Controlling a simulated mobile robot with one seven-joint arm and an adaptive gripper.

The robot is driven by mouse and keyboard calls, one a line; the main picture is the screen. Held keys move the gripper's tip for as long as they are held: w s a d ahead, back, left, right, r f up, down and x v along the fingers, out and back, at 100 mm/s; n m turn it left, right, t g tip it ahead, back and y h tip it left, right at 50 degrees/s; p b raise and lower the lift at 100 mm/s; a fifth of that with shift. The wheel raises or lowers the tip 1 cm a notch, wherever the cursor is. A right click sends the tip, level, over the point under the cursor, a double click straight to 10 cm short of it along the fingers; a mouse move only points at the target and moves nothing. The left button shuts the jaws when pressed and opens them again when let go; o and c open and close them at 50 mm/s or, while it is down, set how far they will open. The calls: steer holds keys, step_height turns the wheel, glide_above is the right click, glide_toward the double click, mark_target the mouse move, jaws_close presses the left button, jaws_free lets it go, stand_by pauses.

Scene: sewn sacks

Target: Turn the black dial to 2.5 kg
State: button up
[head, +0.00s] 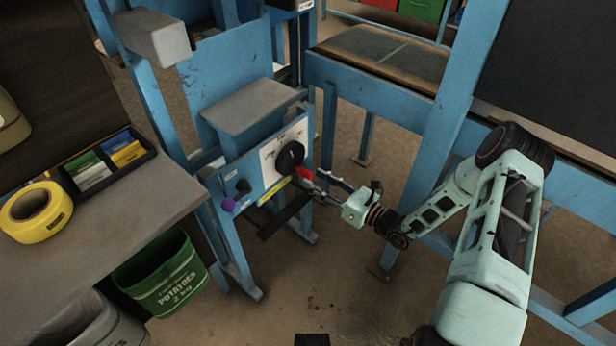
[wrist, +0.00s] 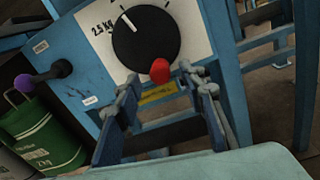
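The black dial (head: 290,157) sits on a white plate on the front panel of the blue machine. In the wrist view the dial (wrist: 146,40) shows a white pointer line aimed up and left. A handwritten 2.5 kg label (wrist: 103,28) is on the plate left of the dial, and the pointer sits close to it. A red knob (wrist: 160,70) is just below the dial. My gripper (wrist: 163,88) is open in front of the panel, its fingers spread below the dial and either side of the red knob. It also shows in the head view (head: 320,181).
A purple knob (head: 228,204) and a small black knob (head: 243,186) are on the panel's left. A grey platform (head: 250,105) is above the panel. Blue posts stand right.

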mark_target(309, 175)
steer(key=shift+x, duration=1.85)
jaws_close()
steer(key=shift+d+n, duration=0.1)
steer(key=shift+n, duration=0.2)
steer(key=n, duration=0.2)
steer(key=w+n, duration=0.1)
steer(key=shift+d+r+n, duration=0.3)
steer(key=shift+w+d+r+n, duration=0.1)
steer(key=shift+w+r+n, duration=0.1)
steer(key=shift+n, duration=0.75)
steer(key=shift+w+d+r+n, duration=0.15)
steer(key=shift+r+n, duration=0.1)
steer(key=shift+n, duration=0.7)
